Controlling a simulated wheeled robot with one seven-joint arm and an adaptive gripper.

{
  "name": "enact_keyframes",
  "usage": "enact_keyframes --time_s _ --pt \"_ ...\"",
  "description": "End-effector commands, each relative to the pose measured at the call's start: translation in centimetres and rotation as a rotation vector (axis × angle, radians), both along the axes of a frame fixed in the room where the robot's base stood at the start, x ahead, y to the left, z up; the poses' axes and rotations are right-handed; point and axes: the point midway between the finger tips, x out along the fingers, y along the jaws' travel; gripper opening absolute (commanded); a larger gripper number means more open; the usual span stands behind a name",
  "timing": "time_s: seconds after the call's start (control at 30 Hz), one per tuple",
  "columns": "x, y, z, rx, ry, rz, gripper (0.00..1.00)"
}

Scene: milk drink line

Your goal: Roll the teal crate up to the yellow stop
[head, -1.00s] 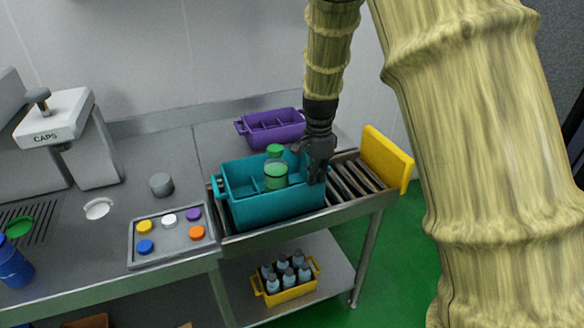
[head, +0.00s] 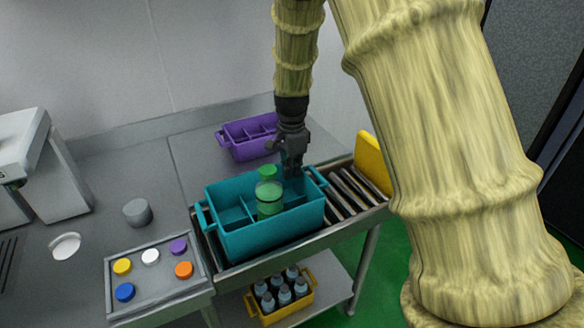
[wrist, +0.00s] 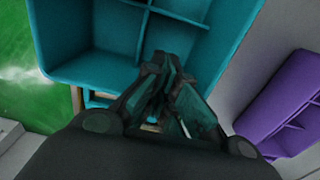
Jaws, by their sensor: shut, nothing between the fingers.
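The teal crate (head: 262,243) sits upright on the roller track, with bare rollers (head: 350,188) between it and the yellow stop (head: 372,160) at the track's right end. A green-capped bottle (head: 269,196) with green contents stands in the crate. My gripper (head: 293,172) points down at the crate's back right part, near its right end. In the wrist view, my shut, empty gripper (wrist: 166,62) overlaps the edge of the teal crate (wrist: 85,68). I cannot tell whether it touches the crate. The stop is not seen in the wrist view.
A purple crate (head: 234,152) stands behind the track. A tray (head: 120,304) of coloured caps lies at the front left, near a grey cup (head: 138,212). A yellow crate (head: 254,308) of bottles is on the lower shelf.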

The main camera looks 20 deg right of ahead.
Motion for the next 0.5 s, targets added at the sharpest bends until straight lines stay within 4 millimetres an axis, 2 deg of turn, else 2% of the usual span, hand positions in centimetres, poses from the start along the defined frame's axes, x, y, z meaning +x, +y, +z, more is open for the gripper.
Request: enact_keyframes --time_s 0.3,0.5 --pt "-0.1 -0.1 -4.7 0.001 0.002 -0.002 0.0" --pt "-0.2 -0.2 -6.6 0.001 0.002 -0.004 0.0"
